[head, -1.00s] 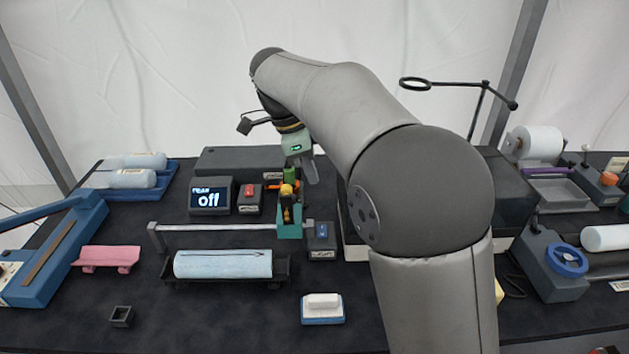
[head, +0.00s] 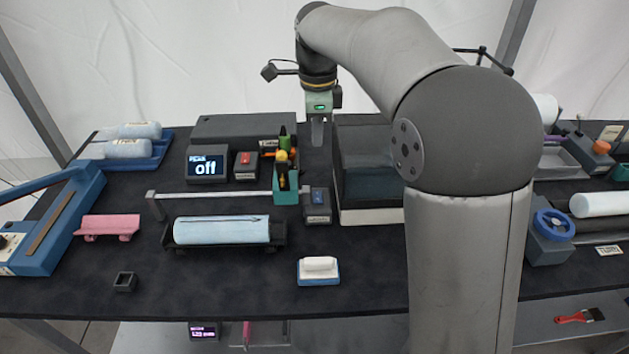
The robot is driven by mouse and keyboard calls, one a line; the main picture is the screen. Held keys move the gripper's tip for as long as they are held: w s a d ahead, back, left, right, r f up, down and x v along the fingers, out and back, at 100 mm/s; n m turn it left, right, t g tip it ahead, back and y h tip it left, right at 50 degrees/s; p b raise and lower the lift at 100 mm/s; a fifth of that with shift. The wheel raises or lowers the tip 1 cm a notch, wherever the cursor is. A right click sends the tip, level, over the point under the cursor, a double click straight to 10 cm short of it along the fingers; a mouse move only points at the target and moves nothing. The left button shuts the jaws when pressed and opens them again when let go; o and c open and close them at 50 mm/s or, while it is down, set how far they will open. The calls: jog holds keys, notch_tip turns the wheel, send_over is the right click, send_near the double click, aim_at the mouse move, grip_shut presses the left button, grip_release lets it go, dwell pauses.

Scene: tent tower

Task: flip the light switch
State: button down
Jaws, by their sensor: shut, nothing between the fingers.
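Two small switch boxes stand on the dark table in the head view. One has a blue rocker (head: 318,197) and sits just right of the teal tool holder.
The teal holder (head: 286,190) with upright tools stands left of the blue-rocker box. A large dark box (head: 368,180) stands close on its right. A rail (head: 215,199) and a pale blue roll (head: 222,230) lie to the left. A white-topped block (head: 318,268) lies in front.

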aim_at(317, 193)
notch_tip(317, 193, down, 14)
jog(key=shift+f, duration=0.1)
dwell(0.5)
jog(key=shift+p, duration=0.3)
jog(key=shift+w+d+p, duration=0.15)
jog(key=shift+d+p, duration=0.15)
jog(key=shift+p, duration=0.15)
jog(key=shift+a+f, duration=0.1)
jog(key=shift+a, duration=0.2)
jog(key=shift+s, duration=0.2)
jog(key=shift+s+d+r, duration=0.1)
jog(key=shift+s+r, duration=0.2)
jog(key=shift+s, duration=0.3)
